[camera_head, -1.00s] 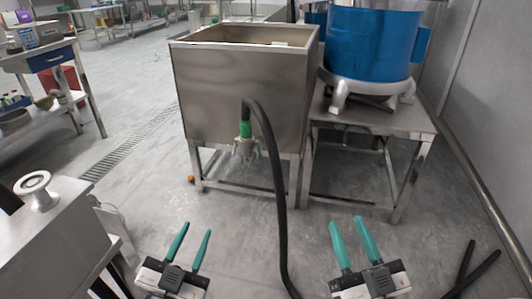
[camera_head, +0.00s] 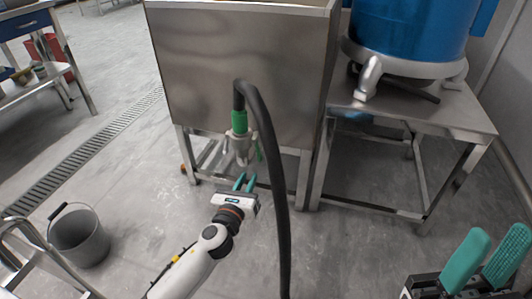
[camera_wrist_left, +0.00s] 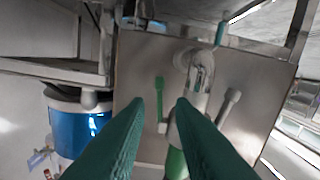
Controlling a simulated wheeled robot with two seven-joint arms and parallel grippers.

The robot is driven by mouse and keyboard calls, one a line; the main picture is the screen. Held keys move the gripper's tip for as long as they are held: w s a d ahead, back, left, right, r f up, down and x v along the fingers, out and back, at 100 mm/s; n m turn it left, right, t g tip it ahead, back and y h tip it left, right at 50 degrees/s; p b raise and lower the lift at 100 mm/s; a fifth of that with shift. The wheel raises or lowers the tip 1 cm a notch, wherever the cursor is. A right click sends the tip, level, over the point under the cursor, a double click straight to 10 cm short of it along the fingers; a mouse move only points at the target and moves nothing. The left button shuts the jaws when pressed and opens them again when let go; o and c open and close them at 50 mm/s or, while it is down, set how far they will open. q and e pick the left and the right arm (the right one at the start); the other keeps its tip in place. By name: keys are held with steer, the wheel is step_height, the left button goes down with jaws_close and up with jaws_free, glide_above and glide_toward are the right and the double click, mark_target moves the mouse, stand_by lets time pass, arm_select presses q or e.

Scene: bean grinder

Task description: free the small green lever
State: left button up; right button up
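The small green lever (camera_head: 259,150) is a thin green bar on the right side of the pale valve fitting (camera_head: 241,147) at the front of the steel tank. In the left wrist view the lever (camera_wrist_left: 159,97) stands clear between my fingertips and left of the fitting (camera_wrist_left: 191,97). My left gripper (camera_head: 245,179) is just below and in front of the valve, its teal fingers apart and empty; in its wrist view (camera_wrist_left: 158,103) both fingers point at the tank. My right gripper (camera_head: 499,236) is open and empty at the lower right, far from the lever.
A black hose (camera_head: 274,165) with a green collar (camera_head: 239,121) arches from the valve down to the floor, just right of my left gripper. The steel tank (camera_head: 235,65) stands behind. A blue machine (camera_head: 410,32) sits on a steel table (camera_head: 430,112). A grey bucket (camera_head: 80,237) stands lower left.

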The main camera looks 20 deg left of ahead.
mark_target(258, 159)
arm_select(q)
steer(key=w+b, duration=0.1)
steer(key=w, duration=0.4)
steer(key=w+b, duration=0.2)
steer(key=w, duration=0.3)
steer(key=shift+w+d, duration=0.2)
steer(key=shift+w, duration=0.15)
steer(key=shift+c, duration=0.3)
jaws_close()
